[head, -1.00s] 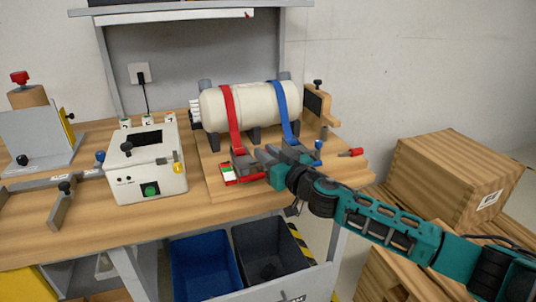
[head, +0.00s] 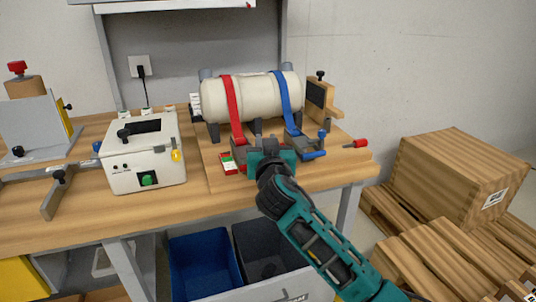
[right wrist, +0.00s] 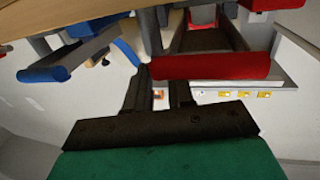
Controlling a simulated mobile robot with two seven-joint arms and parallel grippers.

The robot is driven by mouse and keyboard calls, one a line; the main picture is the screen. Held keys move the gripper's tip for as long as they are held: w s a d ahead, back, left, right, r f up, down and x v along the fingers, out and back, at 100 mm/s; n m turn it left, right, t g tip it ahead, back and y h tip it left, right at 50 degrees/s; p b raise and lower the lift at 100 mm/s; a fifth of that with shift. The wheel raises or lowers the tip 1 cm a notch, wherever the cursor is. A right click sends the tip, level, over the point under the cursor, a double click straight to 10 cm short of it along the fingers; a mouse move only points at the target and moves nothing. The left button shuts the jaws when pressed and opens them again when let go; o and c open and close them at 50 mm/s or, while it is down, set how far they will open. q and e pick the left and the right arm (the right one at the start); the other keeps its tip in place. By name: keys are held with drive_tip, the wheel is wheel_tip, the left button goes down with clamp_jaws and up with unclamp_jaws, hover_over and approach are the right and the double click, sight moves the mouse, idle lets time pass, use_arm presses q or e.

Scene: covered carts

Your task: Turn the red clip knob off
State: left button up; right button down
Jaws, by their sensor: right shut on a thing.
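The red strap (head: 232,105) runs over a cream tank (head: 265,98) and down to a clip at the board's front edge. In the right wrist view, the red clip knob (right wrist: 225,67) is a wide red bar across the front of a dark clip body (right wrist: 208,40). My right gripper (right wrist: 160,92) is shut on the bar's left end there; the exact contact is hard to see. My left gripper is not in view.
A blue strap (head: 287,105) with a blue clip (head: 312,153) stands just right of my gripper. A white control box (head: 125,177) is on the left of the bench. A red-handled tool (head: 357,144) lies at the right edge. Blue (head: 190,255) and black bins sit below.

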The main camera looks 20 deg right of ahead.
drive_tip(key=shift+a+f+m+h+b, duration=0.2)
drive_tip(key=shift+f+m+h+b, duration=0.25)
drive_tip(key=shift+m+h+b, duration=0.25)
drive_tip(key=m+g+h+b, duration=0.1)
drive_tip(key=h+b, duration=0.1)
drive_tip(key=m+g+h+b, duration=0.1)
drive_tip(key=h+b, duration=0.1)
drive_tip(key=shift+w+a+r, duration=0.1)
drive_tip(key=shift+a, duration=0.05)
use_arm(q)
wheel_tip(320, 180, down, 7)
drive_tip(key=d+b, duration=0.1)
drive_tip(key=b, duration=0.1)
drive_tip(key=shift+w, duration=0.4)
use_arm(e)
drive_tip(key=shift+r+m+g+h, duration=0.3)
drive_tip(key=shift+m+g+h, duration=0.3)
drive_tip(key=shift+m+h, duration=0.3)
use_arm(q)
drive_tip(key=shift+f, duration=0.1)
use_arm(e)
drive_tip(key=c, duration=1)
unclamp_jaws()
